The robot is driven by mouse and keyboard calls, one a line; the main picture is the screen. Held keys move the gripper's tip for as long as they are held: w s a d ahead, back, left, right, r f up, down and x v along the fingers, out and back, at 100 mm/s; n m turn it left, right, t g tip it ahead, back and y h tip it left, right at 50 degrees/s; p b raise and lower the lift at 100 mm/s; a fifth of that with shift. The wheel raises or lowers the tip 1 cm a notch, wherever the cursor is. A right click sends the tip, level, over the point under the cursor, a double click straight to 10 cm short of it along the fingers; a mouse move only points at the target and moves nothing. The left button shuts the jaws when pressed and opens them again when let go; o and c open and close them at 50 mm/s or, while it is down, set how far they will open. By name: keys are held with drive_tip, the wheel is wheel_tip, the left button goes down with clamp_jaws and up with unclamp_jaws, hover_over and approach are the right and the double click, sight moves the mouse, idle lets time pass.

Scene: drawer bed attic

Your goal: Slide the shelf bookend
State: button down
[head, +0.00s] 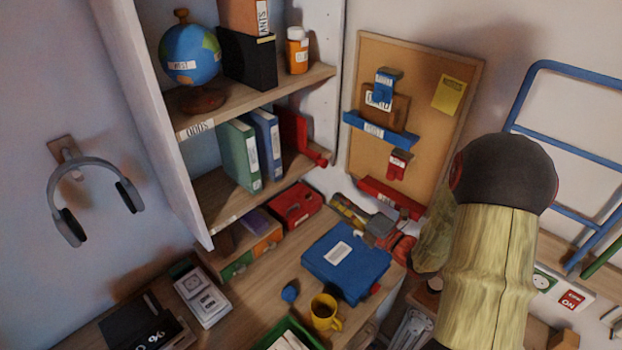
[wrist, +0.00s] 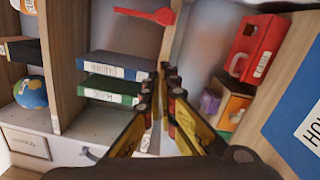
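The red bookend (head: 292,131) stands on the middle shelf, right of the green binder (head: 239,156) and the blue binder (head: 267,142). A round red knob shows at its front end. In the wrist view the bookend (wrist: 135,14) is a thin red bar with the knob, above the binders, which lie sideways in that picture. My gripper (head: 337,200) points toward the shelf from the right, lower than the bookend and apart from it. In the wrist view my gripper (wrist: 167,72) has its fingertips together, with nothing seen between them. My arm hides part of the wrist in the head view.
The shelf's front edge (head: 225,212) and its side wall (head: 327,95) border the bookend. A red case (head: 295,204) sits on the desk below. A blue box (head: 345,262) and yellow mug (head: 324,312) stand nearer. A pinboard (head: 365,80) hangs to the right.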

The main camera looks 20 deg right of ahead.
sight(326, 165)
drive_tip(key=w+m+b, duration=0.1)
drive_tip(key=w+b, duration=0.3)
drive_tip(key=w, duration=0.7)
drive_tip(key=shift+a+r, duration=0.25)
drive_tip(key=shift+r, duration=0.2)
drive_tip(key=shift+w, duration=0.1)
drive_tip(key=d, duration=0.1)
drive_tip(key=w+d+p, duration=0.1)
drive_tip(key=d, duration=0.1)
drive_tip(key=shift+w+d+r+p, duration=0.1)
drive_tip(key=shift+w+d+p, duration=0.15)
drive_tip(key=shift+d+p, duration=0.05)
drive_tip(key=shift+d, duration=0.15)
